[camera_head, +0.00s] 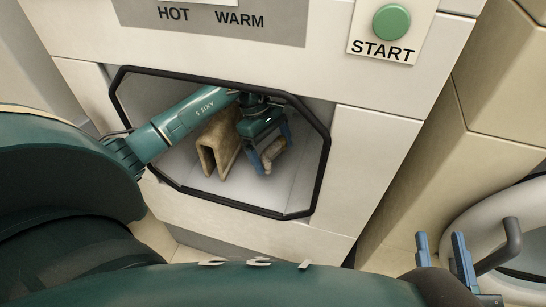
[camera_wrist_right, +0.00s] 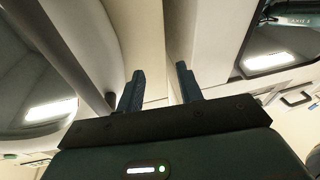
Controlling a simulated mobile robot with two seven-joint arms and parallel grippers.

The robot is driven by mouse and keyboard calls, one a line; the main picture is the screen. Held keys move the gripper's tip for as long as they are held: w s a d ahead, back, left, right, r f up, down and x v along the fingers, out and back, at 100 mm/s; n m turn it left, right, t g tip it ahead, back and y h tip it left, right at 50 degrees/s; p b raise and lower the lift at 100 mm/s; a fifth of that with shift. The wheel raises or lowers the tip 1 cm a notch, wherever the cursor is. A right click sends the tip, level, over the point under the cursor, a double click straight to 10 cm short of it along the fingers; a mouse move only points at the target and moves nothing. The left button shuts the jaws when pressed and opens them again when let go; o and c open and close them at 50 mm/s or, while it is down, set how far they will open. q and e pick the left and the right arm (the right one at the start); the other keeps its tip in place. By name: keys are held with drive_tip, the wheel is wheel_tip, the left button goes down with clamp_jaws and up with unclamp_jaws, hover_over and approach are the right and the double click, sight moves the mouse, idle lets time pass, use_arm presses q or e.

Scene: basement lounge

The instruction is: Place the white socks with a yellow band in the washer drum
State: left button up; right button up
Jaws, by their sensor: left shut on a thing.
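The washer drum opening (camera_head: 320,180) is an octagon with a black rim and a pale interior. My left arm reaches through it. My left gripper (camera_head: 269,157) is inside, pointing down, with its blue fingers shut on a small cream-tan item (camera_head: 276,149). The fingers partly hide this item; I see no clear white or yellow band, so I cannot tell if it is the socks. My right gripper (camera_head: 443,244) is outside at the lower right. In the right wrist view its fingers (camera_wrist_right: 159,88) stand apart with nothing between them.
A tan folded piece (camera_head: 217,142), shaped like an upside-down V, stands in the drum just left of my left gripper. A green START button (camera_head: 391,22) is above right. A round white-rimmed opening (camera_head: 470,215) with a dark handle (camera_head: 507,245) is at the lower right, close to my right gripper.

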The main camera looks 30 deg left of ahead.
sight(270, 145)
use_arm(q)
wheel_tip(270, 145, down, 3)
drive_tip(key=shift+w+r+b, duration=0.15)
drive_tip(key=shift+r+b, duration=0.05)
drive_tip(key=shift+b, duration=0.2)
drive_tip(key=shift+w, duration=0.1)
drive_tip(key=shift+f, duration=0.15)
drive_tip(key=o, duration=0.7)
use_arm(e)
drive_tip(key=shift+w+a+r+y, duration=0.25)
drive_tip(key=shift+w+y, duration=0.15)
drive_tip(key=shift+w, duration=0.05)
drive_tip(key=shift+r, duration=0.15)
use_arm(q)
drive_tip(key=shift+a+r, duration=0.15)
drive_tip(key=shift+r, duration=0.35)
drive_tip(key=p+v, duration=0.2)
drive_tip(key=v, duration=0.3)
drive_tip(key=shift+a+r, duration=0.1)
drive_tip(key=shift+r, duration=0.2)
drive_tip(key=shift+a+r, duration=0.25)
drive_tip(key=shift+r, duration=0.3)
use_arm(e)
drive_tip(key=shift+d+f+h, duration=0.2)
drive_tip(key=shift+d+h, duration=0.1)
